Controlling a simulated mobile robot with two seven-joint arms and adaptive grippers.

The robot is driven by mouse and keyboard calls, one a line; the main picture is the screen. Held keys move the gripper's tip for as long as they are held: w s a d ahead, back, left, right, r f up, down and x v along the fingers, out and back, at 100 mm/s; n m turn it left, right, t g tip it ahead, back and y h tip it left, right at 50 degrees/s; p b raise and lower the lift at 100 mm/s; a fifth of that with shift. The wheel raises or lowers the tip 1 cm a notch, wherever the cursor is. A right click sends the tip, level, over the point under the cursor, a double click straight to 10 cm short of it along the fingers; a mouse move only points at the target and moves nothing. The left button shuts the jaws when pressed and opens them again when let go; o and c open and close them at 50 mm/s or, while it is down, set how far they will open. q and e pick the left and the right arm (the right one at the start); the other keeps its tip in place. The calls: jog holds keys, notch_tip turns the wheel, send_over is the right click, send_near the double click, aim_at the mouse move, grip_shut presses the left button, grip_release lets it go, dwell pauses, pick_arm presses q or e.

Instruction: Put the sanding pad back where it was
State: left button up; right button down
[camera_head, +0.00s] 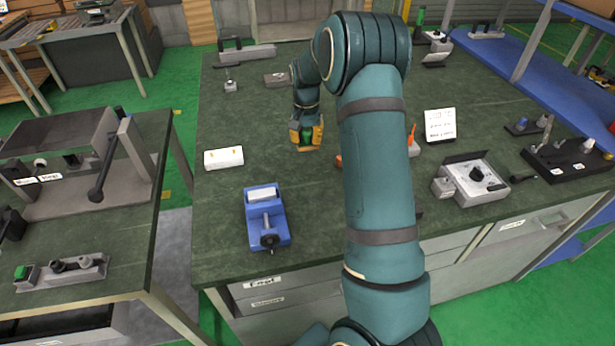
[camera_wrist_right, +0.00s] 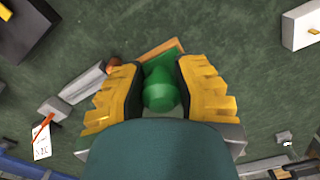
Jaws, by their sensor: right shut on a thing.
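My right gripper (camera_head: 306,146) is over the middle of the green bench, with yellow fingers pointing down. In the right wrist view, its fingers (camera_wrist_right: 160,72) are shut on the sanding pad (camera_wrist_right: 160,92), which has a rounded green handle. A flat base with an orange-brown edge (camera_wrist_right: 162,49) shows past the handle. In the head view, the pad is mostly hidden by the fingers. I cannot tell whether its base touches the bench. My left gripper is not in view.
A white box (camera_head: 223,158) and a blue vise (camera_head: 266,222) stand left of the gripper. A white sign (camera_head: 439,125) and a grey device (camera_head: 474,181) are to the right. My arm hides part of the bench (camera_head: 310,200). Bare surface surrounds the gripper's left side.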

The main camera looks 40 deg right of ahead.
aim_at(307, 172)
notch_tip(307, 172, down, 10)
jog(key=shift+d+r+b, duration=0.1)
jog(key=shift+d+b, duration=0.05)
jog(key=shift+b, duration=0.65)
jog(key=shift+f, duration=0.25)
jog(key=c, duration=0.8)
grip_release()
jog(key=shift+r, duration=0.1)
jog(key=shift+r, duration=0.25)
notch_tip(307, 172, up, 12)
jog(key=shift+f+p, duration=0.15)
jog(key=shift+p, duration=0.8)
jog(key=shift+s, duration=0.1)
